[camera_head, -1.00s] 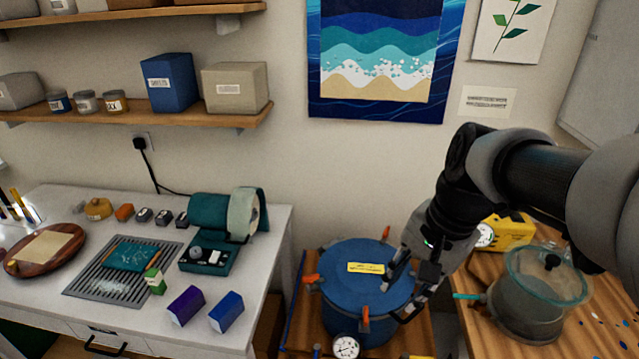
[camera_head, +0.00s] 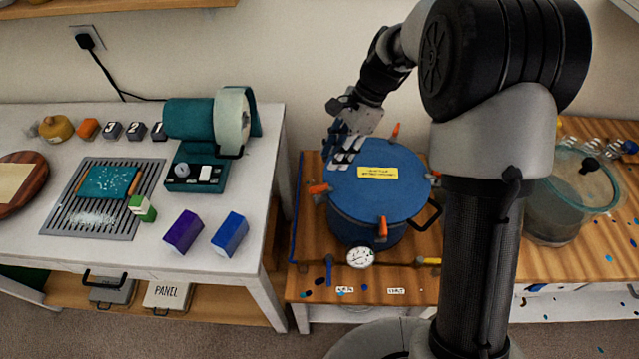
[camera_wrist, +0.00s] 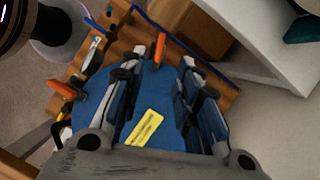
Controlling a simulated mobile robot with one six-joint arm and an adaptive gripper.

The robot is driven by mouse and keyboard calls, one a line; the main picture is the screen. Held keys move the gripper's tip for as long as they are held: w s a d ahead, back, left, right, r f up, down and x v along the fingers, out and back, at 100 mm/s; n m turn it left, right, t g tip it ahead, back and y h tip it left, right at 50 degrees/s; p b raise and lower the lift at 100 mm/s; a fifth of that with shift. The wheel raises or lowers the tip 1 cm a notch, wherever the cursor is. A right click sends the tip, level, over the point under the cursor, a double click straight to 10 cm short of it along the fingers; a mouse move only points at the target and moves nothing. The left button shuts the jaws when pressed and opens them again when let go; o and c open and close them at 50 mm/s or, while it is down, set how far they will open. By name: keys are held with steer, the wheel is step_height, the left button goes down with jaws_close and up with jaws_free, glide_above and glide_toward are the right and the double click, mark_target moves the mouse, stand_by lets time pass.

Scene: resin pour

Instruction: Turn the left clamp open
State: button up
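The blue pressure pot (camera_head: 375,195) stands on the low wooden bench, its flat lid marked by a yellow label. The left clamp (camera_head: 318,189) is an orange handle at the lid's left edge, pointing outward. In the wrist view the left clamp (camera_wrist: 161,47) shows just past my fingertips, in line with the gap between them. My gripper (camera_head: 345,158) is open and empty above the left part of the lid; its spread fingers (camera_wrist: 163,62) also show in the wrist view. No contact with the clamp is visible.
Other orange clamps sit at the back (camera_head: 396,130), front (camera_head: 383,228) and right of the lid. A gauge (camera_head: 360,258) is at the pot's front. A white table (camera_head: 262,215) stands to the left; a glass-lidded pot (camera_head: 555,212) is at right.

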mark_target(318, 187)
steer(key=b+x, duration=0.3)
steer(key=x, duration=0.7)
steer(key=shift+a+f, duration=0.15)
steer(key=shift+f, duration=0.25)
steer(key=shift+c, duration=0.5)
jaws_close()
